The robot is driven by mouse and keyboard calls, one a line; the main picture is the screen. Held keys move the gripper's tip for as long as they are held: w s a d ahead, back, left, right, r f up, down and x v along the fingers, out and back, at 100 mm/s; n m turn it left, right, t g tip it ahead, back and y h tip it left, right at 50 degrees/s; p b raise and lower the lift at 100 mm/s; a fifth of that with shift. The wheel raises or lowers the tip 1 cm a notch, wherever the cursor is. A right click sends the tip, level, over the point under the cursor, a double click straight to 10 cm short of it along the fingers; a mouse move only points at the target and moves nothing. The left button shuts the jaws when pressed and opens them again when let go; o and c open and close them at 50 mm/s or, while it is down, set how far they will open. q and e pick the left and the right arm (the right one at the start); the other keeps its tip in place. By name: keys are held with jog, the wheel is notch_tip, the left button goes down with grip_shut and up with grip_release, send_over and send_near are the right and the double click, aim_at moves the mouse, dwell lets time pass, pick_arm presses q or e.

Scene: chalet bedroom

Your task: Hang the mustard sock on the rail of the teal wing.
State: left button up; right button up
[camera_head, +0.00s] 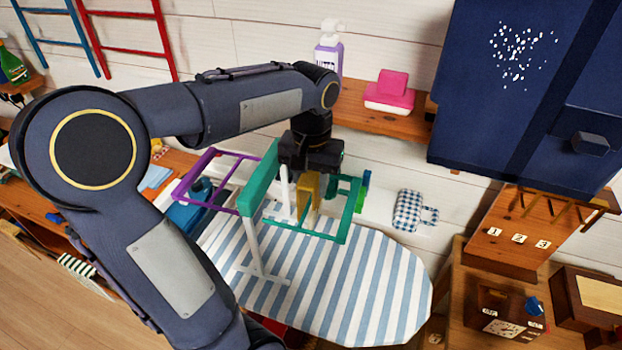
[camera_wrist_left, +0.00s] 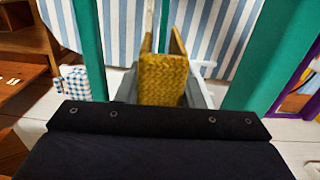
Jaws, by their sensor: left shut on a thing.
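The mustard sock (camera_head: 309,192) is between the fingers of my left gripper (camera_head: 306,178), low under my wrist. The left wrist view shows the sock (camera_wrist_left: 163,82) as a woven, folded piece between grey fingers (camera_wrist_left: 162,95). The teal wing (camera_head: 318,236) is a teal frame on a white stand above the striped ironing board. The sock is within the outline of the teal wing in the head view. In the left wrist view teal bars (camera_wrist_left: 88,45) stand on both sides of the sock. I cannot tell whether the sock touches a rail. My right gripper is out of view.
A purple wing (camera_head: 190,180) extends left of the teal one. The striped ironing board (camera_head: 370,280) lies below, its right end bare. A shelf (camera_head: 385,123) with a pink block and a purple bottle is behind. A checkered mitt (camera_head: 409,212) hangs on the wall.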

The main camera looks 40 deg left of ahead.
pick_arm(q)
jog(key=shift+f+b, duration=1.6)
jog(key=shift+f, duration=0.85)
jog(key=o, duration=1.1)
jog(key=shift+c, duration=0.2)
notch_tip(320, 180, up, 8)
jog(key=shift+f, duration=0.1)
